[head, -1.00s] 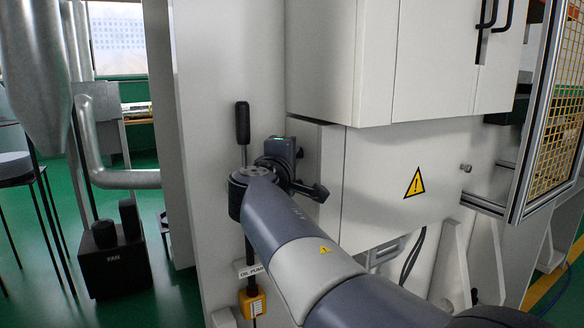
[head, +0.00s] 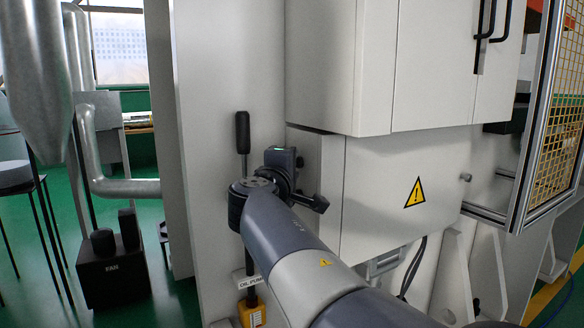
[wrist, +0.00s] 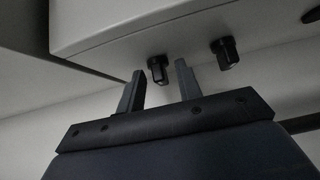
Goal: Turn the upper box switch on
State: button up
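In the wrist view my gripper (wrist: 159,85) is open, its two dark fingers apart. A black knob switch (wrist: 157,69) on a pale box (wrist: 110,38) shows between the fingertips, seemingly just beyond them; contact cannot be told. A second black knob (wrist: 225,53) sits to the right on the same box, outside the fingers. Which knob is the upper one cannot be told from this angle. In the head view my wrist is against the narrow side of the white cabinet; my arm hides the knobs, and the fingers are not clearly seen.
A black-handled lever (head: 243,132) stands just left of my wrist. A yellow box (head: 250,312) under an oil pump label is below. The white cabinet (head: 420,60) overhangs at the right.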

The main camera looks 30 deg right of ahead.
jog(key=v, duration=1)
jog(key=shift+s+a+p, duration=0.3)
jog(key=shift+p, duration=0.15)
jog(key=x, duration=1)
jog(key=shift+w+d, duration=0.3)
jog(key=shift+a+b, duration=0.1)
jog(key=shift+b, duration=0.25)
